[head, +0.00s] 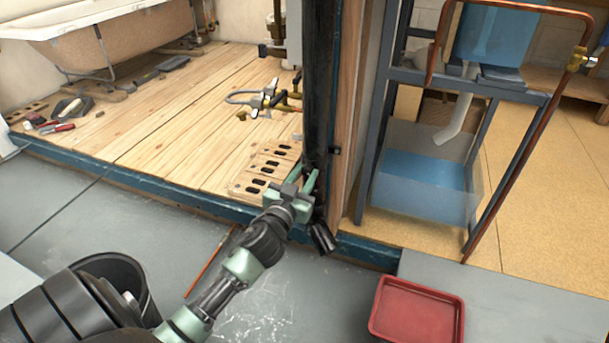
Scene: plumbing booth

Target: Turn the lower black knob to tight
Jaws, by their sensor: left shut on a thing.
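A thick black pipe (322,90) stands upright at the wooden corner post, with a short black branch (322,238) angled down at its foot. My left gripper (303,182) reaches in from the lower left to the low part of this pipe. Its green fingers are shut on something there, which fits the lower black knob. The knob itself is mostly hidden by the fingers, so its turn position cannot be told. My right gripper is not in view.
A red tray (417,311) lies on the grey floor at the lower right. A metal frame (372,165) with a blue water tank stands right of the post. A perforated brick (266,170) and brass fittings (268,100) are on the raised wooden floor. A bathtub (100,35) stands behind.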

